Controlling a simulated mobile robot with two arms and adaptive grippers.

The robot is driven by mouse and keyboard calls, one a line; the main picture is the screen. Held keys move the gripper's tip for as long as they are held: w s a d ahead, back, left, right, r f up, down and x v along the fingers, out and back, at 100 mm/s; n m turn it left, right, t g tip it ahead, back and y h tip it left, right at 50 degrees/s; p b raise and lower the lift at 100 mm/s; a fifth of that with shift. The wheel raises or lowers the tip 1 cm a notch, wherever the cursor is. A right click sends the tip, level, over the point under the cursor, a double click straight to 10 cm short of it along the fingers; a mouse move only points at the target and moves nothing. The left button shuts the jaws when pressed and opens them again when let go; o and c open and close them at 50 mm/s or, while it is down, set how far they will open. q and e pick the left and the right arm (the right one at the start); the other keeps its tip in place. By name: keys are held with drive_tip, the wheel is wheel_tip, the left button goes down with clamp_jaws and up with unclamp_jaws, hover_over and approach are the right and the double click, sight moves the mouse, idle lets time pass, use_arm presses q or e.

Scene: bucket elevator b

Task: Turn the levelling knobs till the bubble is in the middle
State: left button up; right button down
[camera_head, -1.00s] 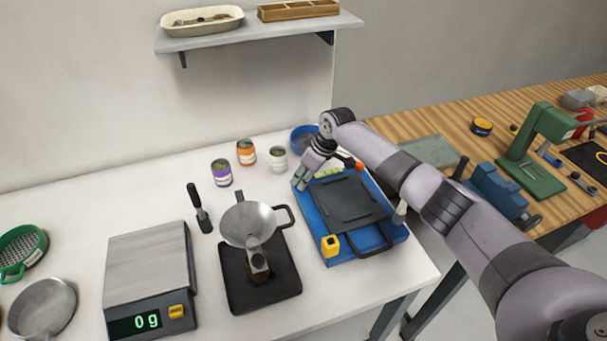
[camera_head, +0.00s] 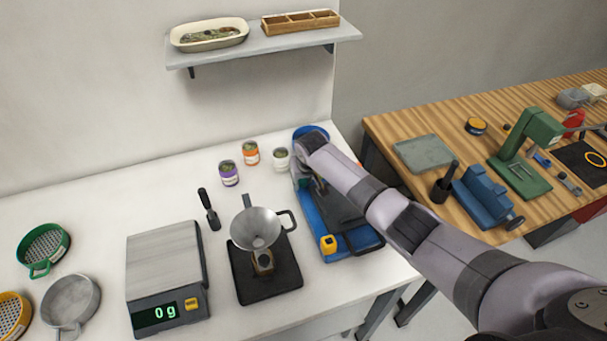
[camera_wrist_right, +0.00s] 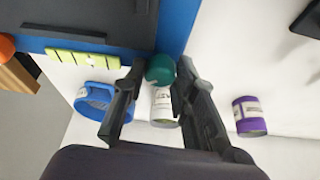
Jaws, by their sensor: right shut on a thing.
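A blue levelling base (camera_head: 310,215) with a dark plate (camera_head: 345,210) on top stands at the right of the white table. My right gripper (camera_wrist_right: 158,80) is shut on a round green knob (camera_wrist_right: 160,69) at a corner of the base. In the head view my own forearm and wrist hide that knob and most of the fingers. A yellow-green level vial (camera_wrist_right: 83,59) lies along the base's edge in the wrist view. A small pale spot shows near its middle, too small to judge as the bubble. An orange knob (camera_wrist_right: 6,46) shows at the far left. My left gripper is not in view.
Purple (camera_head: 228,174), orange (camera_head: 251,153) and white (camera_head: 281,158) cans stand close beside the base, with a blue ring-shaped dish (camera_wrist_right: 97,97) near. A funnel on a stand (camera_head: 256,229) and a scale reading 0 g (camera_head: 166,280) are to the left.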

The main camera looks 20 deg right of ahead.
drive_tip(key=shift+a+r+m+h, duration=0.1)
drive_tip(key=shift+m+h, duration=0.2)
drive_tip(key=shift+m, duration=0.6)
drive_tip(key=shift+p, duration=0.3)
drive_tip(key=c, duration=1.3)
unclamp_jaws()
drive_tip(key=v, duration=1.2)
drive_tip(key=shift+a, duration=0.1)
